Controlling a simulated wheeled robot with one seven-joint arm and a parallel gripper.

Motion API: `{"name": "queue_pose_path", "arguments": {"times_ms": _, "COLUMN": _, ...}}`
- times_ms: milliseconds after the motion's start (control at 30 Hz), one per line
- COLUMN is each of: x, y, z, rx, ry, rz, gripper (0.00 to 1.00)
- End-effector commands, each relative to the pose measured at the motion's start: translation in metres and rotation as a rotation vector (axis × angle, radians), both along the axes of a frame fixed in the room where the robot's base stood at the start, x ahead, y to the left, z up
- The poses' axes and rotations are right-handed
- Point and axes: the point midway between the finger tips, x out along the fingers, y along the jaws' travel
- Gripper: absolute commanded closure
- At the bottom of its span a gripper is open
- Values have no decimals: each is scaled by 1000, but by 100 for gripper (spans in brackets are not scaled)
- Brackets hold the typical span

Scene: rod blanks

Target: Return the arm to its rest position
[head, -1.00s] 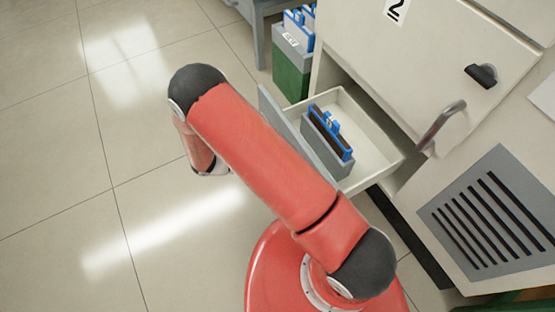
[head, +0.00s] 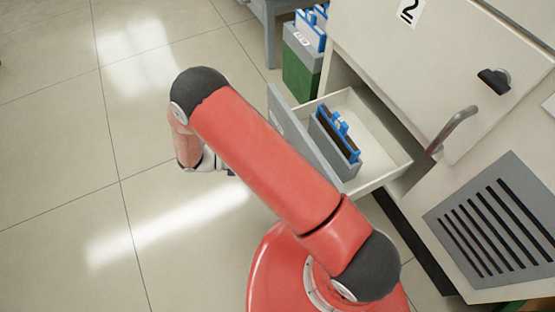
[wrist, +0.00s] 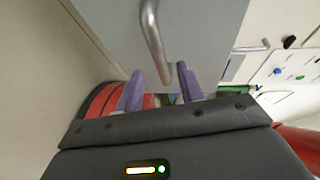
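My red arm (head: 265,150) is folded across the middle of the head view, with its lower part hanging down over the floor at left. In the head view the gripper itself is mostly hidden behind my arm.
A drawer (head: 385,138) stands open beside my arm, holding a grey box (head: 335,148) with blue-framed contents. The cabinet (head: 425,70) marked 2 has a metal handle (head: 455,128). A green and grey bin (head: 300,75) stands behind. The floor (head: 60,180) at left is clear.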

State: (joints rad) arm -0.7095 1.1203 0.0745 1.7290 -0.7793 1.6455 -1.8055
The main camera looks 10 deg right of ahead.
Motion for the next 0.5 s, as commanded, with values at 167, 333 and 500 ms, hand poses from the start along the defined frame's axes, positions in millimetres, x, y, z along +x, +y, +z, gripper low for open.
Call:
{"name": "queue_pose_path", "arguments": {"times_ms": 167, "x": 1, "y": 19, "z": 3, "rx": 1, "ry": 0, "rz": 0, "gripper": 62}}
{"name": "queue_pose_path", "arguments": {"times_ms": 333, "x": 1, "y": 22, "z": 4, "rx": 0, "ry": 0, "rz": -1, "gripper": 62}}
{"name": "queue_pose_path", "arguments": {"times_ms": 500, "x": 1, "y": 22, "z": 4, "rx": 0, "ry": 0, "rz": -1, "gripper": 62}}
